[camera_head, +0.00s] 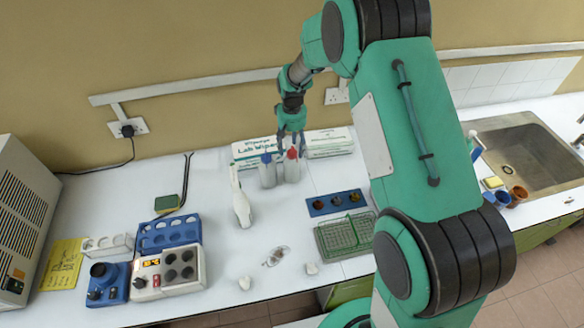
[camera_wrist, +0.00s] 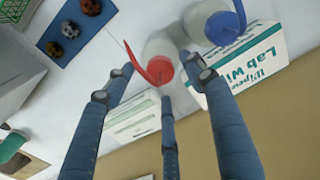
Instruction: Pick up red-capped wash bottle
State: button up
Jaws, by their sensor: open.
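The red-capped wash bottle (camera_head: 292,171) stands upright on the bench, in front of the boxes by the wall. My gripper (camera_head: 291,135) is just above it, fingers pointing down. In the wrist view the bottle's red cap (camera_wrist: 160,70) and red spout lie between the spread fingers of my gripper (camera_wrist: 162,82), and its whitish body (camera_wrist: 158,47) shows beyond. The fingers are open; whether any touches the bottle I cannot tell.
A blue-capped bottle (camera_head: 267,173) stands close on the left, with its cap (camera_wrist: 223,28) near one finger in the wrist view. Lab wipes boxes (camera_head: 325,145) lie behind. A white spray bottle (camera_head: 241,205) stands front left; a blue rack (camera_head: 336,203) is front right.

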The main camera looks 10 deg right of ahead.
jog(key=shift+f, duration=0.7)
jog(key=shift+c, duration=0.5)
grip_shut()
